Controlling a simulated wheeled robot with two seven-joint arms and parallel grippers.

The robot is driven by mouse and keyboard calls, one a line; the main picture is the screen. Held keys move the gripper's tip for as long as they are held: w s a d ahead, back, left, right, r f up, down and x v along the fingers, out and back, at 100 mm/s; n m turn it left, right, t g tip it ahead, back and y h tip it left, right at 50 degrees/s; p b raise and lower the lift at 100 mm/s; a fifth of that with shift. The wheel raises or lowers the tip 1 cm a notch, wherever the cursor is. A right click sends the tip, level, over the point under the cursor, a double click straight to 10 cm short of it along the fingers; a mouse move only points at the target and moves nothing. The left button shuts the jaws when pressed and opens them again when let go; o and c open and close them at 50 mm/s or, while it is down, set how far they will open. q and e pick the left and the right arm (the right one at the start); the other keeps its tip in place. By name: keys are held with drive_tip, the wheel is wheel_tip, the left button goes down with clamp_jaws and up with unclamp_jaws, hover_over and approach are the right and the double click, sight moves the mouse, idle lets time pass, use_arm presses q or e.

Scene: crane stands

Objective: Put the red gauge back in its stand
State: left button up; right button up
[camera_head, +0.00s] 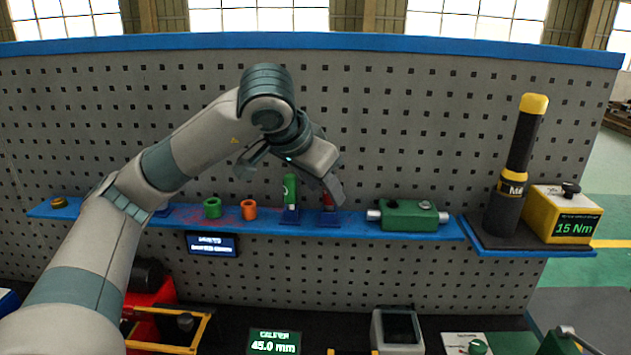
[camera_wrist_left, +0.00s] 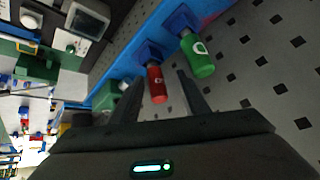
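The red gauge (camera_wrist_left: 155,85) stands with its lower end at a blue stand (camera_wrist_left: 150,54) on the shelf. In the head view, only a little of the red gauge (camera_head: 327,200) shows above its stand (camera_head: 328,218), as my left gripper (camera_head: 332,190) covers the rest. In the wrist view, the fingers of my left gripper (camera_wrist_left: 160,77) are apart, one on each side of the red gauge, with a visible gap on the right. A green gauge (camera_head: 290,189) stands in the neighbouring blue stand (camera_head: 290,217). My right gripper is out of view.
The blue shelf (camera_head: 350,229) runs along a grey pegboard. An orange ring (camera_head: 249,210) and a green ring (camera_head: 212,208) stand left of the gauges. A green block (camera_head: 408,215) is close on the right. A black-and-yellow tool (camera_head: 516,165) stands farther right.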

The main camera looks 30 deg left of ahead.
use_arm(q)
drive_tip(key=shift+d+f, duration=0.3)
drive_tip(key=shift+f, duration=0.35)
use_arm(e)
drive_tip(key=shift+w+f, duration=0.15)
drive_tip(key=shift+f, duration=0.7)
use_arm(q)
drive_tip(key=s+r+p, duration=0.1)
drive_tip(key=d+r, duration=0.1)
drive_tip(key=r, duration=0.1)
drive_tip(key=s+r+p, duration=0.1)
drive_tip(key=shift+s+d+r+p, duration=0.3)
drive_tip(key=shift+s+d, duration=0.05)
drive_tip(key=shift+d, duration=0.05)
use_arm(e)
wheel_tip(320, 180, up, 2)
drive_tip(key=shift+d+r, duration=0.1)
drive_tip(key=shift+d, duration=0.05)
use_arm(q)
drive_tip(key=shift+r, duration=0.1)
